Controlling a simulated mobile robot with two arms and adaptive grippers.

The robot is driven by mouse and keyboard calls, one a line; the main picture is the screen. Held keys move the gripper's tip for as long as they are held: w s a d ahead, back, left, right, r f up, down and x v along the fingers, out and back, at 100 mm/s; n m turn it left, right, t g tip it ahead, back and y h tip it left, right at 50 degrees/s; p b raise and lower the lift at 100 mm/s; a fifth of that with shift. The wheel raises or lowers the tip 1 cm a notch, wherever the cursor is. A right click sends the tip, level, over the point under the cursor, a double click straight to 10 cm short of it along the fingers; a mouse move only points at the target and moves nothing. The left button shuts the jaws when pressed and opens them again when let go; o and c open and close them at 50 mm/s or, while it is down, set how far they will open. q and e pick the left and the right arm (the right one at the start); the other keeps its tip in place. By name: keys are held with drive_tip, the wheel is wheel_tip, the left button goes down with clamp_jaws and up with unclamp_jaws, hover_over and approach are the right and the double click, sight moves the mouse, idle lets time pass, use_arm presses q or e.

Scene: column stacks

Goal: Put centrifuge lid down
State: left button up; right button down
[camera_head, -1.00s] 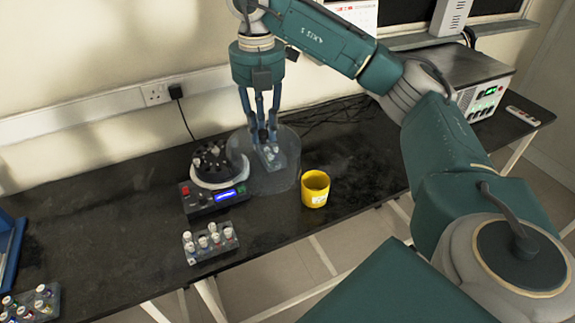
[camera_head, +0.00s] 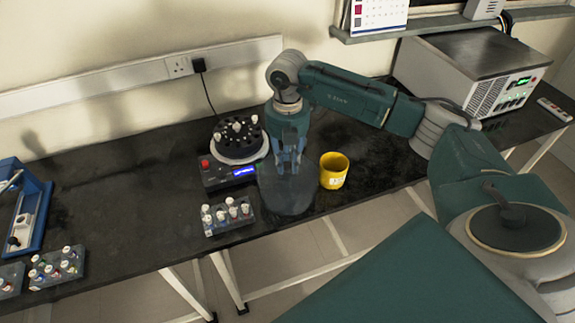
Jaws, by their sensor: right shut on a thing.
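The centrifuge (camera_head: 228,168) stands on the black bench with its rotor uncovered and small white-capped tubes in it. Its front panel has a lit blue display and a red button. My right gripper (camera_head: 288,168) points down, shut on the lid (camera_head: 284,200), a smoky see-through dome. The lid is just right of the centrifuge, at or just above the bench; I cannot tell whether it touches. The gripper's fingers partly hide the lid's top. My left gripper is not in view.
A yellow cup (camera_head: 333,171) stands close to the lid's right. A tube rack (camera_head: 228,215) sits at its left front. Another rack (camera_head: 57,266) and a blue-framed holder (camera_head: 28,210) are at far left. A large grey box instrument (camera_head: 468,70) stands at back right.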

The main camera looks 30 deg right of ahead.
sight(287, 178)
wheel_tip(287, 178, down, 2)
drive_tip(key=shift+f, duration=0.25)
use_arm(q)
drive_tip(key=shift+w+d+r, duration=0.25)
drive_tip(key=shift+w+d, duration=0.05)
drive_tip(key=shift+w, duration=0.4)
use_arm(e)
drive_tip(key=shift+f, duration=0.1)
drive_tip(key=c, duration=1.5)
unclamp_jaws()
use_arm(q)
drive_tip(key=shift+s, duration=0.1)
